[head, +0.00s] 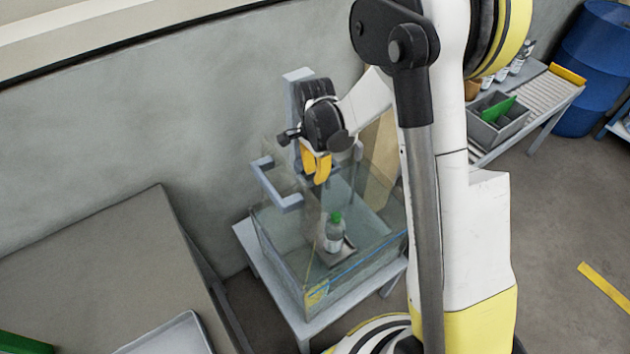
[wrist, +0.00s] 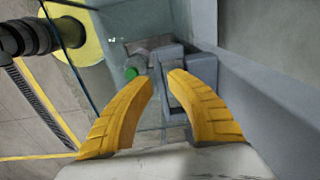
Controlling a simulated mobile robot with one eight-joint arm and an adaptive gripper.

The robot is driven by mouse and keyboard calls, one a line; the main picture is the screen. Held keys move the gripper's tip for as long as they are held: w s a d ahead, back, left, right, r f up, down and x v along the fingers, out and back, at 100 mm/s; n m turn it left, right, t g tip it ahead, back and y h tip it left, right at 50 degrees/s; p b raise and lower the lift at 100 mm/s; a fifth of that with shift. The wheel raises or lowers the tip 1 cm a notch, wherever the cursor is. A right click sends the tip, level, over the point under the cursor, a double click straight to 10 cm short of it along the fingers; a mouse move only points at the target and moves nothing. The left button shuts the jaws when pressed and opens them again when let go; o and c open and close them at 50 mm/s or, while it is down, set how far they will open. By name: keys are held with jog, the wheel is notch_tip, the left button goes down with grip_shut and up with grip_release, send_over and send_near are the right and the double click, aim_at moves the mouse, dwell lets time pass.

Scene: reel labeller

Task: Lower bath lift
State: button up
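The bath is a glass tank (head: 290,258) on a light table by the wall. A grey lift post (head: 296,92) stands behind it, and a grey bracket (head: 283,203) juts out at the tank's upper left. A bottle with a green cap (head: 335,236) stands on a small plate (head: 340,254) inside the tank. My gripper (head: 317,176) is above the tank, close to the post. In the wrist view my gripper's (wrist: 161,76) yellow fingertips are a small gap apart, with grey lift parts (wrist: 174,105) beyond and beside them. I see no clear contact.
A dark grey table (head: 110,270) with a pale tray (head: 170,338) is at the lower left. At the upper right are a bench with a grey bin (head: 500,122) and a blue barrel (head: 595,65). Floor at the right is clear.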

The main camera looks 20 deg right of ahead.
jog(key=shift+f, duration=1.35)
grip_shut()
